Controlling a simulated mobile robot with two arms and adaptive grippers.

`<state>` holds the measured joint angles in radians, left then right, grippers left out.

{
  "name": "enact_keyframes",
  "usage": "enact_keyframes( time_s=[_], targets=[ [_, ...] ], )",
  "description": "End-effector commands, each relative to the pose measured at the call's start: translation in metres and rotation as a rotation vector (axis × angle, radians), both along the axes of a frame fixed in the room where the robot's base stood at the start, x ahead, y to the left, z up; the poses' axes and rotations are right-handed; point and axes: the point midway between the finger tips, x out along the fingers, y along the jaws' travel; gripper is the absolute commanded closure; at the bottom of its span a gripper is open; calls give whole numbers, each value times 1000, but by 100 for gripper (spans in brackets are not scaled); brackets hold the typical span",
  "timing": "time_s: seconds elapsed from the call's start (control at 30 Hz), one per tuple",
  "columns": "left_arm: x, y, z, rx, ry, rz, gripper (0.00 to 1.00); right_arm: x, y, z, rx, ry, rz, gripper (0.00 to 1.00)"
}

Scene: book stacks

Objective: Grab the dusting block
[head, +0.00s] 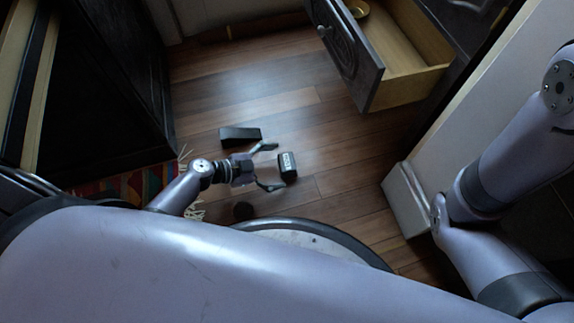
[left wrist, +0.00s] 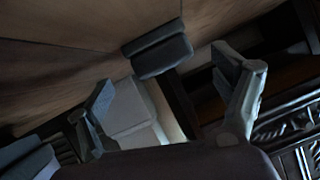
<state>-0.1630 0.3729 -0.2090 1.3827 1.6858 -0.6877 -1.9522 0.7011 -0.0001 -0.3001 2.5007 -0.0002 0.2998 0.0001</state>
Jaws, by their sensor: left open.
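A small black block with white lettering on one face, which I take for the dusting block (head: 288,167), lies on the wood floor. My left gripper (head: 268,167) is open, with its fingers spread on either side of the near end of the space before the block. No contact is visible. In the left wrist view, the dark block (left wrist: 158,50) shows beyond and between the two open fingertips (left wrist: 172,80). My right gripper is out of view; only parts of my right arm show.
An open drawer (head: 405,82) juts out at upper right. A dark cabinet (head: 105,85) stands at left, beside a colourful fringed rug (head: 125,184). The floor above the block is clear.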

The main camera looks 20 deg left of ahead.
Motion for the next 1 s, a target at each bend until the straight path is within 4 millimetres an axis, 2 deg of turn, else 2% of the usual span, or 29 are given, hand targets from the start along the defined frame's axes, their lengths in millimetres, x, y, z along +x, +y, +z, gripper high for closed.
enact_keyframes(
  time_s=[0.03, 0.2, 0.47, 1.0],
  targets=[
    [7, -5, -8, 0, -3, -1, 14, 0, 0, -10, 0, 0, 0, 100],
    [17, -18, -15, 1, -1, 0, 14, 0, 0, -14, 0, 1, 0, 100],
    [18, -20, -14, 1, 1, 0, 14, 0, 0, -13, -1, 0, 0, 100],
    [18, -19, -14, 1, 1, 0, 49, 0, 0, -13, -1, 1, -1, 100]
  ],
)
